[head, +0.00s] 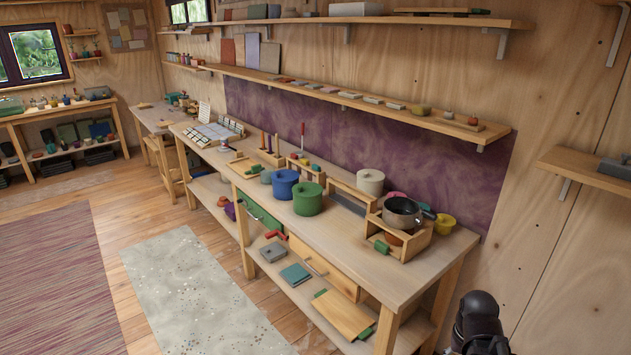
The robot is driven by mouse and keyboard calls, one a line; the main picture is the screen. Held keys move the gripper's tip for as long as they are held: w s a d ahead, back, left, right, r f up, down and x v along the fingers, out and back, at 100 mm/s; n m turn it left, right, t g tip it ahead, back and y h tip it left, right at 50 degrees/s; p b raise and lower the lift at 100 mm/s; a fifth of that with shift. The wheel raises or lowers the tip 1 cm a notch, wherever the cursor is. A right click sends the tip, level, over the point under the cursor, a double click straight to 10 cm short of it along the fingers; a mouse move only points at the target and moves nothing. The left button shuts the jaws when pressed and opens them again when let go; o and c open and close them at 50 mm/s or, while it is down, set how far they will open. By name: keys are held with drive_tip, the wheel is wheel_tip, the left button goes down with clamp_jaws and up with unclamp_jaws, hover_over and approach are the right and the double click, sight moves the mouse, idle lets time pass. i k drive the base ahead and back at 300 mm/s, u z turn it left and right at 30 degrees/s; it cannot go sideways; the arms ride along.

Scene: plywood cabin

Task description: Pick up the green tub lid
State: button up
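The green tub (307,204) stands upright on the wooden workbench, near the middle of the head view. Its green lid (308,188) sits on top, with a small knob showing. A blue tub (285,188) with a blue lid stands close at its left and behind. A black rounded part of my arm shows at the bottom right, past the right end of the bench. My gripper's fingers are not visible, and nothing is seen touching the lid.
A white tub (370,181) stands behind right of the green tub. A dark pot (402,211) sits in a wooden box at the bench's right. Wooden racks with upright pegs stand behind left. The bench top (350,246) is clear in front. A long shelf (350,103) runs above.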

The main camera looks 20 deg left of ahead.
sight(308, 189)
drive_tip(key=u, duration=0.35)
drive_tip(key=i, duration=1)
drive_tip(key=u, duration=0.55)
drive_tip(key=i, duration=0.55)
drive_tip(key=u, duration=0.25)
